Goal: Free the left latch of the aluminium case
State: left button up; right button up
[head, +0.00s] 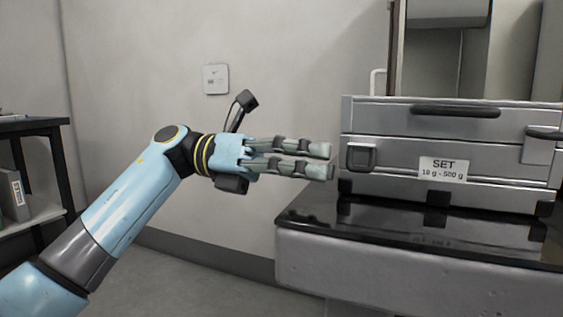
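The aluminium case (400,152) stands on a black-topped table, its lid down. Its left latch (361,156) is a squarish plate with a dark edge, lying against the front near the left corner. The right latch (541,144) looks different, with a dark piece standing out over a pale plate. My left gripper (321,161) points right, just left of the case and level with the left latch. Its fingertips show apart from the latch, with only a narrow gap between the two fingers and nothing seen in it. The viewing angle hides their true spacing. My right gripper is out of view.
A dark handle (455,111) sticks out from the case front above a white label (443,170). The black table top (400,218) has a bare strip before the case. A dark shelf (35,126) stands far left. A wall plate (216,79) is behind my gripper.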

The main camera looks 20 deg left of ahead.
pick_arm(q)
jog(key=a, duration=0.5)
jog(key=shift+a, duration=0.25)
